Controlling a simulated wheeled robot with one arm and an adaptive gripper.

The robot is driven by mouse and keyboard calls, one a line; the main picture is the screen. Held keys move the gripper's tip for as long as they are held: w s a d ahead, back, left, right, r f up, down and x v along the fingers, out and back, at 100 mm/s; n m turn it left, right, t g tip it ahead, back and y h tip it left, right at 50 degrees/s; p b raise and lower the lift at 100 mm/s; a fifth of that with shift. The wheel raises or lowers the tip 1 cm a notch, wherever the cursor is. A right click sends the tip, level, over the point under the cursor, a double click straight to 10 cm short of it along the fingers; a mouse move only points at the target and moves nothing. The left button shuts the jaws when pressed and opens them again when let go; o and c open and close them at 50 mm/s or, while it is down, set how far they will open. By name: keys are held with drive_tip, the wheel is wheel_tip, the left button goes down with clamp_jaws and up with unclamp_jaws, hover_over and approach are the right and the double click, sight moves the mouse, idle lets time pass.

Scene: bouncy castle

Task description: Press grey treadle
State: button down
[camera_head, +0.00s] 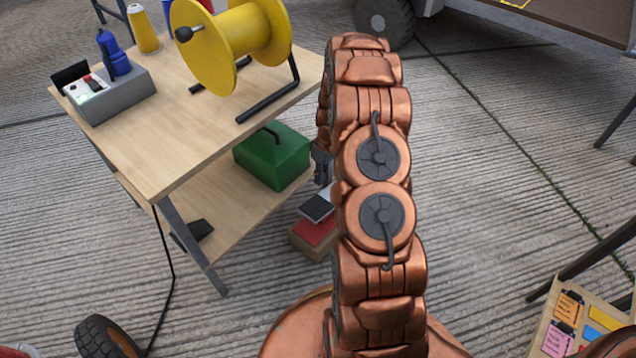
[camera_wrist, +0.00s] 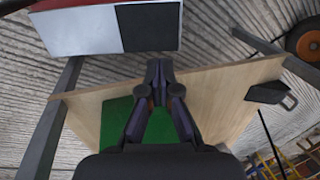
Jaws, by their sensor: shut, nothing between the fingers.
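A low box stands on the floor at the right end of the workbench. Its top has a dark grey treadle (camera_head: 317,207) beside a red one (camera_head: 317,231). In the head view my gripper (camera_head: 321,165) is partly hidden behind my arm, above the box and beside the green case. Whether either treadle is pressed, I cannot tell.
The workbench (camera_head: 170,160) holds a yellow cable reel (camera_head: 215,50) and a grey control box (camera_head: 108,92). A green case (camera_head: 273,155) sits on the lower shelf (camera_head: 230,215), close to my gripper. A board with coloured cards (camera_head: 575,325) is at lower right.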

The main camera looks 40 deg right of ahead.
sight(313, 210)
drive_tip(key=b+x, duration=0.3)
drive_tip(key=x, duration=0.8)
drive_tip(key=shift+f, duration=0.4)
